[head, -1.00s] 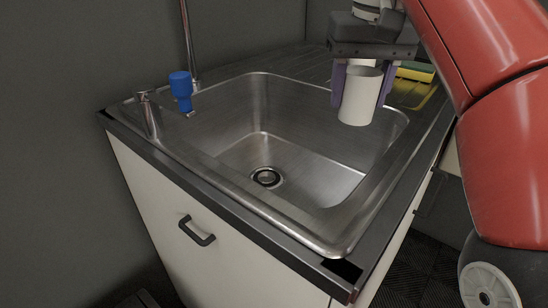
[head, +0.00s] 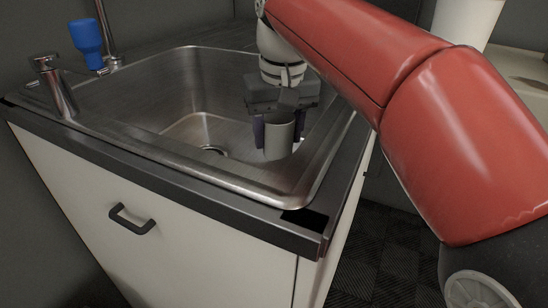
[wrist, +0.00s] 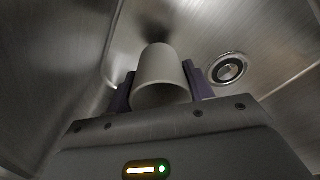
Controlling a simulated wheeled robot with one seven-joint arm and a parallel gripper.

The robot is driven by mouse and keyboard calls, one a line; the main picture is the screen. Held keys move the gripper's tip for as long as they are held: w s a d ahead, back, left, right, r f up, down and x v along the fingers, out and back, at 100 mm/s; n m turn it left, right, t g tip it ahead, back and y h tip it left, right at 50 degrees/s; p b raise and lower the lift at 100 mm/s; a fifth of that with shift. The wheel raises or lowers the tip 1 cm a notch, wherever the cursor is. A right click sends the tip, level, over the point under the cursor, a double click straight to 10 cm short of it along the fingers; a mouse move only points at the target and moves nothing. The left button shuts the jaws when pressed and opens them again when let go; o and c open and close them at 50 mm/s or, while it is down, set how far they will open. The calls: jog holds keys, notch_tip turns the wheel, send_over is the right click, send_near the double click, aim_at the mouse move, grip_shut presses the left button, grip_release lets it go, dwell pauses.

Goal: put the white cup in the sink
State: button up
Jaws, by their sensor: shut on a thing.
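The white cup (head: 279,142) is between the two purple fingers of my gripper (head: 279,134), which is shut on it. It looks upright in the head view and is inside the basin of the steel sink (head: 200,133), towards its right side. In the wrist view the cup (wrist: 160,77) sits between the fingers of my gripper (wrist: 160,88), with the sink floor around it and the drain (wrist: 228,69) to its right. I cannot tell whether the cup touches the sink floor.
A tap (head: 55,88) and a blue bottle-like thing (head: 87,42) stand at the sink's left rim. The cabinet (head: 120,200) below has a dark handle (head: 131,219). The left part of the basin is clear.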

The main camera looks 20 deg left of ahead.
aim_at(279, 151)
jog(key=shift+f+b, duration=0.5)
jog(key=shift+f, duration=1.5)
jog(key=o, duration=1)
jog(key=shift+f, duration=0.1)
jog(key=shift+c, duration=0.2)
notch_tip(279, 151, up, 12)
jog(key=s+d+p, duration=0.1)
jog(key=p, duration=0.2)
jog(key=shift+p, duration=0.35)
